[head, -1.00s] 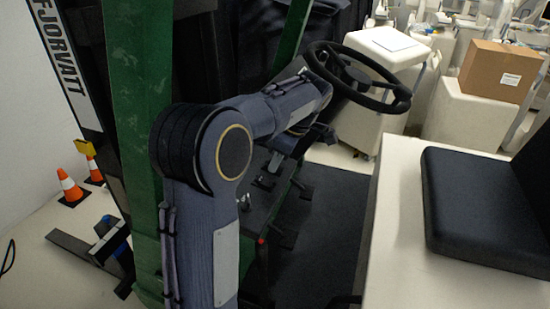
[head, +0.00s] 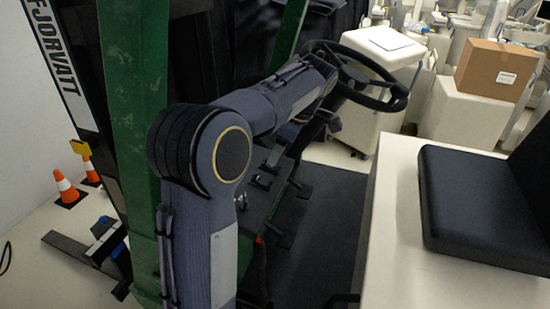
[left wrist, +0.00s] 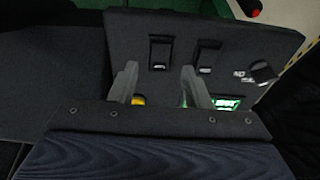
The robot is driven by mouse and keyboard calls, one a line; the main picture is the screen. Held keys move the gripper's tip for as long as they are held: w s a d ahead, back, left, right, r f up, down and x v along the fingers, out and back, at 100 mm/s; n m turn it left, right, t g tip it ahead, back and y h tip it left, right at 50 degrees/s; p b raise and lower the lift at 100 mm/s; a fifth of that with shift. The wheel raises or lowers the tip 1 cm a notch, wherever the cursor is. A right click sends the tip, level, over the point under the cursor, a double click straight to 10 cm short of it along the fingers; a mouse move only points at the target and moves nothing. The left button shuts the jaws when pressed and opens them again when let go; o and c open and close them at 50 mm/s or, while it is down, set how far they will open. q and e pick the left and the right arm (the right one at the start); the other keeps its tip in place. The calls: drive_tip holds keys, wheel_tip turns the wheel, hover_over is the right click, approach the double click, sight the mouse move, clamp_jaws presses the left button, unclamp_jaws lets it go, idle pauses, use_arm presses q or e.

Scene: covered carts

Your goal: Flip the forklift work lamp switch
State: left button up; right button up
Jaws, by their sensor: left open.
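In the left wrist view a dark switch panel (left wrist: 254,42) carries two black rocker switches, a left one (left wrist: 161,52) and a right one (left wrist: 207,56). Their labels cannot be read, so I cannot tell which is for the work lamp. My left gripper (left wrist: 160,70) is open and empty. Its fingertips sit just below the rockers, the left fingertip left of the left rocker and the right one between the two; contact cannot be judged. In the head view my left arm reaches toward the steering wheel, and its forearm hides most of the panel. My right gripper is out of view.
A black knob (left wrist: 263,72) is at the panel's right, with a green lit display (left wrist: 226,102) below. Something yellow (left wrist: 138,100) shows beside the left finger. The steering wheel (head: 391,101) is close to my left wrist. A green mast post (head: 134,110) and black seat (head: 470,205) flank the arm.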

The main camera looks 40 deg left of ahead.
use_arm(q)
drive_tip(key=shift+v, duration=2.25)
drive_tip(key=shift+s+f, duration=0.1)
